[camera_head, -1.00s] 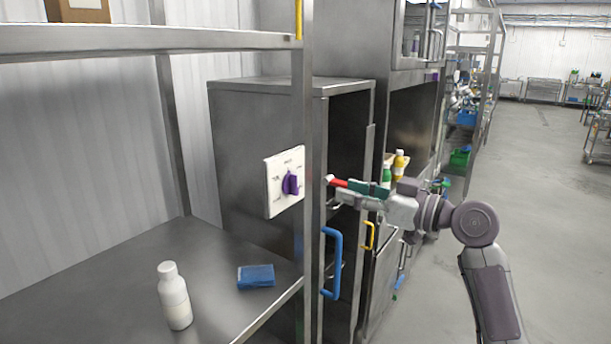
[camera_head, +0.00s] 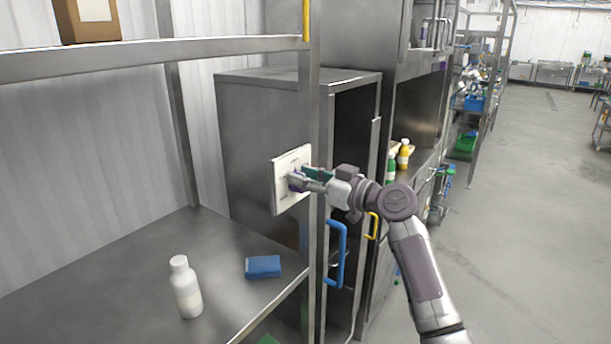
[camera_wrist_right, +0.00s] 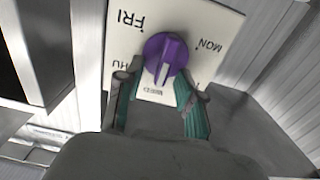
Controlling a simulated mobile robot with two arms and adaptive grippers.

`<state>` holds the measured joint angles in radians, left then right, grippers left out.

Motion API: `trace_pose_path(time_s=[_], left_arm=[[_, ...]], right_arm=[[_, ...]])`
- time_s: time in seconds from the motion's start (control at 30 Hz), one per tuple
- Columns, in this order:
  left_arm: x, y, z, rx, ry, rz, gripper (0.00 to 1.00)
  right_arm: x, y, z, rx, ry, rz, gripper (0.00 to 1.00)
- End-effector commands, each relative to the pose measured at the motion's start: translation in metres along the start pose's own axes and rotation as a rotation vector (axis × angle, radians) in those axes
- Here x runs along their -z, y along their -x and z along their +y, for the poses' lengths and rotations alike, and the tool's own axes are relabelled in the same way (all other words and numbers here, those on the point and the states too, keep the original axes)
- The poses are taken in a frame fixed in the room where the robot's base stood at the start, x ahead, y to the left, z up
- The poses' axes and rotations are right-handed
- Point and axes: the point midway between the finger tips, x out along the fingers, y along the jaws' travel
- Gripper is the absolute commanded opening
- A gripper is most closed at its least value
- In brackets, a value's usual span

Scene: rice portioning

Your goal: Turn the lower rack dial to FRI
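The purple dial sits on a white plate (camera_head: 279,190) fixed at the rack post; it shows as a small purple patch (camera_head: 294,182) in the head view. In the right wrist view the round purple knob (camera_wrist_right: 165,50) is clear, with labels FRI, MON, THU and a blurred one below it. A pale line on the knob points down toward that blurred label. My right gripper (camera_head: 303,178) is at the dial. Its fingers (camera_wrist_right: 158,88) are apart, one at each lower side of the knob; whether they touch it I cannot tell. My left gripper is out of view.
The steel rack post (camera_head: 315,250) stands right beside the plate. A blue handle (camera_head: 335,255) is below my right arm. Open floor lies to the right.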

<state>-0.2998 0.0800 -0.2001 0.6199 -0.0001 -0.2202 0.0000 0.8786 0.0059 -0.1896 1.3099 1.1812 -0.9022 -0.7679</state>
Motion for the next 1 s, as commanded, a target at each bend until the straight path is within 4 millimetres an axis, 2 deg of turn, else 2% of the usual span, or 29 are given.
trace_pose_path(time_s=[0.07,0.2,0.3,0.67,1.0], left_arm=[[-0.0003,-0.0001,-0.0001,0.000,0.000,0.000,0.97],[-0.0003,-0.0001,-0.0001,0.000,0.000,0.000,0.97],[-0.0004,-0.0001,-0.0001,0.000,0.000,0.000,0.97],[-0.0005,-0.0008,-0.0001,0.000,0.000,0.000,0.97],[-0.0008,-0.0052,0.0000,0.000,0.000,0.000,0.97]], right_arm=[[-0.0001,0.0001,0.0000,0.000,0.000,0.000,0.36],[-0.0002,0.0003,0.0000,0.000,0.000,0.000,0.12],[-0.0002,0.0003,0.0000,0.000,-0.001,0.000,0.00],[-0.0005,0.0005,0.0006,0.000,-0.023,-0.001,0.00],[-0.0017,0.0004,0.0040,0.000,-0.209,-0.002,0.00]])
